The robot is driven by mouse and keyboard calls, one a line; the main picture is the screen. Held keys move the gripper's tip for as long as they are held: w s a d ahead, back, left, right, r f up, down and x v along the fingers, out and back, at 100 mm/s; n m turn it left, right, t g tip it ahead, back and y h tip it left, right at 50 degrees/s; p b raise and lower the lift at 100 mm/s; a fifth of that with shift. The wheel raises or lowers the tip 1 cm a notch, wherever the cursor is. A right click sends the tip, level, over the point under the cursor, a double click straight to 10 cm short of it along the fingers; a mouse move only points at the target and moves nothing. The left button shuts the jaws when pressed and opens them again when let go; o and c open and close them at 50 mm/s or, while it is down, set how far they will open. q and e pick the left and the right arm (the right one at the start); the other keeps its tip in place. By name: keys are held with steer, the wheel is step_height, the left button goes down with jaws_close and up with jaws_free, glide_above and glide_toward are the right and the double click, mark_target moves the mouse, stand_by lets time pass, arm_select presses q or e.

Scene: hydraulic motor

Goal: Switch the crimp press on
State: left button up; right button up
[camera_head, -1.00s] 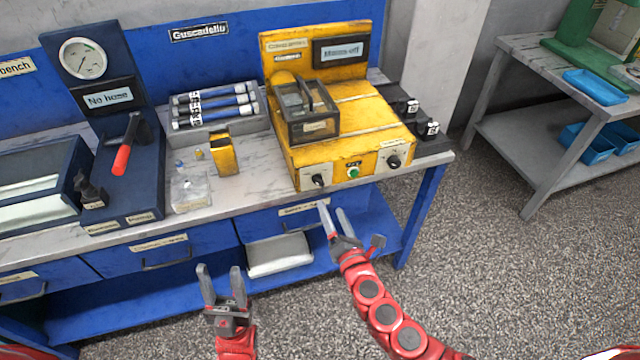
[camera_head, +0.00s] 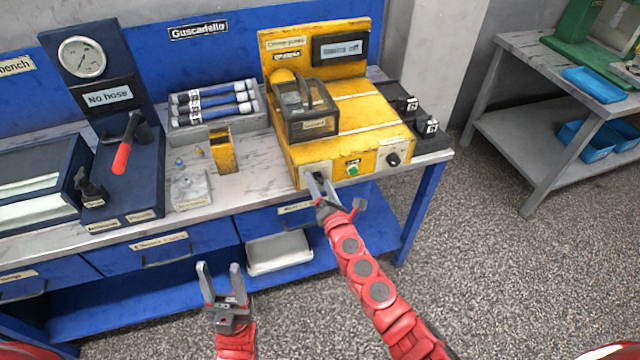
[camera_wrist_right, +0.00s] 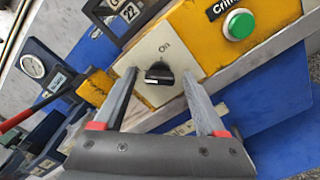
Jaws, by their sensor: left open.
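The yellow crimp press (camera_head: 345,145) stands on the bench with a dark-framed display (camera_head: 341,47) on its back panel; I cannot read the display's text. A black rotary switch is at its front left, by an "On" label in the right wrist view, where the switch (camera_wrist_right: 159,74) shows between my fingers. My right gripper (camera_head: 318,178) is open at this switch, one finger on each side; I cannot tell whether they touch it. My left gripper (camera_head: 219,268) is open and empty in front of the bench.
A green button (camera_head: 352,168) and a second black knob (camera_head: 393,159) are on the press front. A clear-sided guard box (camera_head: 308,112) sits on top. A yellow holder (camera_head: 222,152) and a tube rack (camera_head: 215,112) stand to the left.

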jaws_close()
steer(key=shift+m, duration=0.3)
steer(key=m+b, duration=0.1)
steer(key=m, duration=0.6)
steer(key=shift+f+m+b, duration=0.1)
steer(key=shift+m+b, duration=0.3)
steer(key=m, duration=0.4)
steer(key=shift+m, duration=0.3)
steer(key=m, duration=0.4)
steer(key=shift+m, duration=0.4)
